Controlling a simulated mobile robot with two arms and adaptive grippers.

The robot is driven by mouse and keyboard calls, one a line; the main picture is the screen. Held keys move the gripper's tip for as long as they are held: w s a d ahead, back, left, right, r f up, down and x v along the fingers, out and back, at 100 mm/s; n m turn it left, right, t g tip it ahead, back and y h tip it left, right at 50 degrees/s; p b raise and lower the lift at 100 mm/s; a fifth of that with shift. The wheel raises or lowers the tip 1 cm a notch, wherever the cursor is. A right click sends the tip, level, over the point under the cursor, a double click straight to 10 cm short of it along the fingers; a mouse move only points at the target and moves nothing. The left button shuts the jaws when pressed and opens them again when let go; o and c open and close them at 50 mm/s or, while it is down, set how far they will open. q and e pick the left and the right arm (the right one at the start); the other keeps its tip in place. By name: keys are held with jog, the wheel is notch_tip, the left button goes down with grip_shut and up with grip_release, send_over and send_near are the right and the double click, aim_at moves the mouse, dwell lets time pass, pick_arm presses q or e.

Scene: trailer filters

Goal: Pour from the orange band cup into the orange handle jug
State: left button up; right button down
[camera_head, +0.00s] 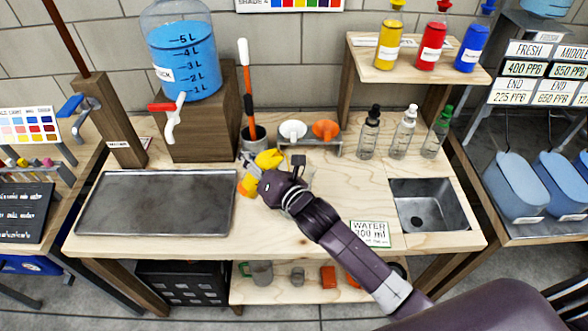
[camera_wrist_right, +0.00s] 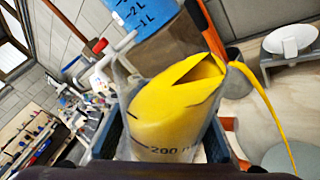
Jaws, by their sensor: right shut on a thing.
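My right gripper (camera_head: 258,172) is shut on a clear cup (camera_wrist_right: 165,120) with dark volume marks and yellow liquid in it. The cup is strongly tilted, and a thin yellow stream (camera_wrist_right: 270,105) runs from its lip down to the right in the wrist view. Where the stream lands is not clear. In the head view the yellow of the cup (camera_head: 270,158) shows beside the gripper, above the bench. I cannot make out the orange handle jug on the bench; my arm and gripper cover part of that area. My left gripper is not in view.
A metal tray (camera_head: 155,203) lies at the left of the bench. A blue-filled dispenser (camera_head: 182,55) stands behind it. A pot with an orange-handled tool (camera_head: 249,90), funnels (camera_head: 325,130) and bottles (camera_head: 403,132) stand at the back. A sink (camera_head: 430,207) is at the right.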

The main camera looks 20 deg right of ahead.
jog(key=shift+f+m+b, duration=0.1)
jog(key=shift+m+b, duration=0.4)
jog(key=shift+b, duration=0.1)
dwell(0.4)
jog(key=shift+r+m, duration=0.55)
jog(key=shift+m, duration=0.35)
dwell(0.6)
jog(key=shift+f+m+b, duration=0.25)
jog(key=shift+m+b, duration=0.55)
jog(key=shift+b, duration=0.35)
dwell(0.4)
jog(key=shift+r+m+t+y, duration=0.2)
jog(key=shift+m+t+y, duration=0.1)
dwell(0.4)
jog(key=shift+w+d+f+m+g+h+b, duration=0.15)
jog(key=shift+m+g+h+b, duration=0.15)
jog(key=shift+m, duration=0.2)
jog(key=shift+w+d+f+m+g+h+b, duration=0.1)
jog(key=shift+d+m+g+h+b, duration=0.15)
jog(key=shift+m, duration=0.25)
jog(key=shift+a, duration=0.25)
jog(key=shift+w+d, duration=0.1)
jog(key=shift+d, duration=0.05)
